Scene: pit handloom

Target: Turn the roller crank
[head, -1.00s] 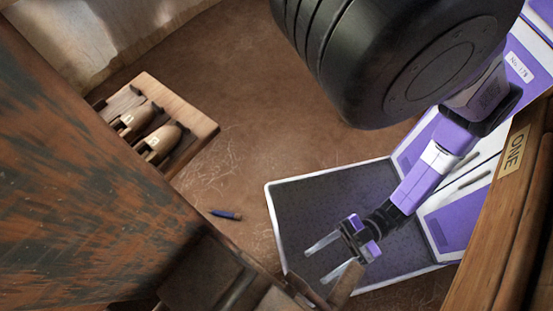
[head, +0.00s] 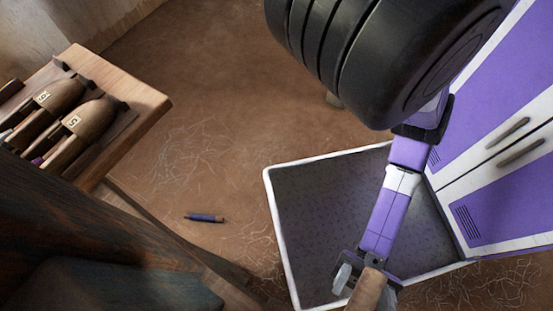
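A round light-brown wooden handle (head: 368,290), which looks like the grip of the roller crank, rises from the bottom edge of the head view. The rest of the crank and the roller are out of the picture or hidden. My gripper (head: 366,274) is right at this handle. The handle overlaps the gripper and hides part of it. I cannot tell whether the fingers touch or grip the handle.
A dark worn wooden beam (head: 90,235) of the loom fills the lower left. Wooden shuttles (head: 88,125) lie on a wooden shelf (head: 140,97) at the upper left. A blue pen-like object (head: 204,218) lies on the brown floor (head: 200,130), which is otherwise open in the middle.

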